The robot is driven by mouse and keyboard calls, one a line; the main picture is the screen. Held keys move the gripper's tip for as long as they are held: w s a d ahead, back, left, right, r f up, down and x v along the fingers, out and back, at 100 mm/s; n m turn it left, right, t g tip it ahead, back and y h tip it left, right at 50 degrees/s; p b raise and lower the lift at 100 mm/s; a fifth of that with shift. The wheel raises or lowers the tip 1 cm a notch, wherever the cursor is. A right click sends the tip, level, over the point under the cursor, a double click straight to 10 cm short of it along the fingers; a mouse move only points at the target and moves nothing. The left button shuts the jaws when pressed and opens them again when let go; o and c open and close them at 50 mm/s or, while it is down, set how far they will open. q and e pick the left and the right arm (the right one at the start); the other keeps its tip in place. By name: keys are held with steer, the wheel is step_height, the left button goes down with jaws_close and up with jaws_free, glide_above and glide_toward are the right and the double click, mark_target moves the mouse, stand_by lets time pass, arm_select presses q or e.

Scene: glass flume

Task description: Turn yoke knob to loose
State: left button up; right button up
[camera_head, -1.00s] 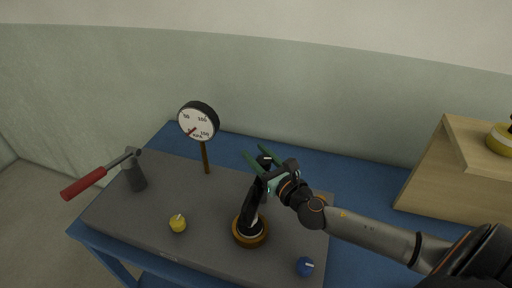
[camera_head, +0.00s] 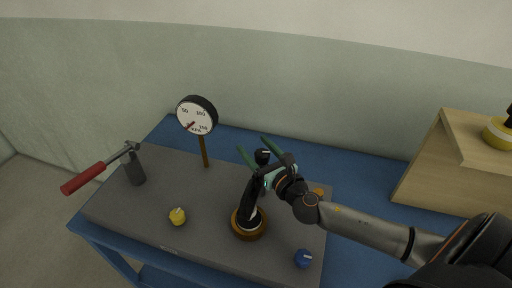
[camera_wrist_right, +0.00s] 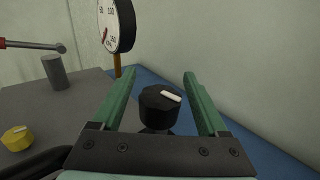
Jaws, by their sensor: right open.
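The yoke knob is a black knob with a white mark (camera_head: 262,156). It sits at the top of a black, leaning yoke (camera_head: 249,200) on a round brown base. My right gripper (camera_head: 254,146) has green fingers that are open, with the knob between them. In the right wrist view the knob (camera_wrist_right: 160,104) stands between the two fingers (camera_wrist_right: 157,85), with a gap on each side. Its white mark points to the right. No loose or tight label is readable. My left gripper is not in view.
The grey bench block (camera_head: 205,225) on the blue table (camera_head: 345,185) also carries a gauge (camera_head: 197,116) on a post, a yellow knob (camera_head: 178,217), a blue knob (camera_head: 303,258) and a red-handled lever (camera_head: 84,178). A wooden box (camera_head: 445,165) stands at the right.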

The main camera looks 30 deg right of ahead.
steer(key=shift+s+f, duration=0.15)
steer(key=shift+s, duration=0.5)
steer(key=s+b, duration=0.2)
steer(key=s, duration=0.9)
steer(key=shift+b, duration=0.3)
steer(key=shift+a, duration=0.1)
